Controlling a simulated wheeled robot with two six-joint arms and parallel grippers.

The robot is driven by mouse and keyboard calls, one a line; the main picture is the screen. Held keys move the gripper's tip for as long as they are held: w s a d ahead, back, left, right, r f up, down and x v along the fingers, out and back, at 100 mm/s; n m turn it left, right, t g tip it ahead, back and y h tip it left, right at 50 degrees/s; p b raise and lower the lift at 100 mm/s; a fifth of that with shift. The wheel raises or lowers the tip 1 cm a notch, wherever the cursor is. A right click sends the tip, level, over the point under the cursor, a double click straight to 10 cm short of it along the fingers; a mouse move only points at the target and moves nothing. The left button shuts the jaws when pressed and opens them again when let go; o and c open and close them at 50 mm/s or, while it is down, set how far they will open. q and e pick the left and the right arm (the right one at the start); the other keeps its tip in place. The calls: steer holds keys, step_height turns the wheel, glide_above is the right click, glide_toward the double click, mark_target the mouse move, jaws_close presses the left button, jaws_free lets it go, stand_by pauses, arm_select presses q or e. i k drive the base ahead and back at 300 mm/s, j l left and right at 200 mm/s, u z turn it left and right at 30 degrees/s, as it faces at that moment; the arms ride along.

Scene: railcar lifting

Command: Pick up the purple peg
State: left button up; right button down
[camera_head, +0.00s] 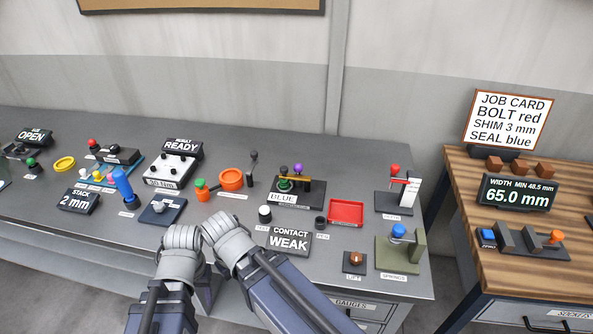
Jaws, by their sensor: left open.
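The purple peg (298,169) shows as a small purple rounded top at the back of a black station (313,194) with a BLUE sign (283,199). A brass-coloured bar (296,178) crosses in front of it and hides its lower part. My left gripper (182,238) is at the bench's front edge, well left of and nearer than the peg. It is open, with nothing seen in it. My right gripper (221,229) is close beside it on the right, also apart from the peg. Its fingers cannot be made out.
A green-topped piece (285,184) stands left of the peg. An orange bowl (231,179) and a black lever (252,165) are further left. A red tray (346,212) lies to the right. The CONTACT WEAK display (289,241) and a white-topped knob (265,213) stand in front.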

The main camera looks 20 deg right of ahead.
mark_target(298, 168)
steer(key=i+z, duration=0.6)
steer(key=z, duration=0.15)
steer(key=i+j+z, duration=0.25)
steer(key=z, duration=0.15)
